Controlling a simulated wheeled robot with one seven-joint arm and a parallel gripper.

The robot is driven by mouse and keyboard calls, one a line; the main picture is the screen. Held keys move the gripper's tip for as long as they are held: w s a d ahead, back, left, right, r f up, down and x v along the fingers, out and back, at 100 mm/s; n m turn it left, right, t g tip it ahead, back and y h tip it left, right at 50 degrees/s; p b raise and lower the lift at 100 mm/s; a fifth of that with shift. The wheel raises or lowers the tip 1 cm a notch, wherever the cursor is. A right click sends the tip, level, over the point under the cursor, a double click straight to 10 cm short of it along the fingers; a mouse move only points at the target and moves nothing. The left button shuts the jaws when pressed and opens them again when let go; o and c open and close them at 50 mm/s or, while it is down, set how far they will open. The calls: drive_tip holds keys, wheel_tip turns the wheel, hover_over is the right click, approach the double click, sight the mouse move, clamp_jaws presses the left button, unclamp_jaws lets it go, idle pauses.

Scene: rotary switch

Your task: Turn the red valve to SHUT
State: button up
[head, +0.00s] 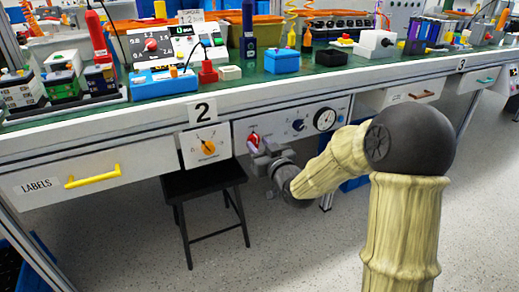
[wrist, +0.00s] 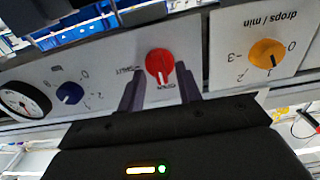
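The red valve (wrist: 160,62) is a round knob on a pale panel under the bench. Its white pointer line points down in the wrist view, toward a small upside-down label that seems to read OPEN. Another small label, seemingly SHUT, lies left of the knob there. In the head view the red valve (head: 253,140) is partly hidden by my gripper (head: 266,153). In the wrist view my gripper (wrist: 161,84) is open, one dark finger on each side below the knob, with visible gaps. Contact with the knob does not show.
An orange dial (wrist: 267,53) and a blue knob (wrist: 70,92) flank the valve, with a round gauge (head: 324,119) farther along. A black stool (head: 205,182) stands below. The cluttered bench top (head: 300,70) is above. A yellow-handled drawer (head: 92,178) is at left.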

drive_tip(key=shift+w+a, duration=0.1)
drive_tip(key=shift+w, duration=0.1)
drive_tip(key=shift+c, duration=0.2)
clamp_jaws()
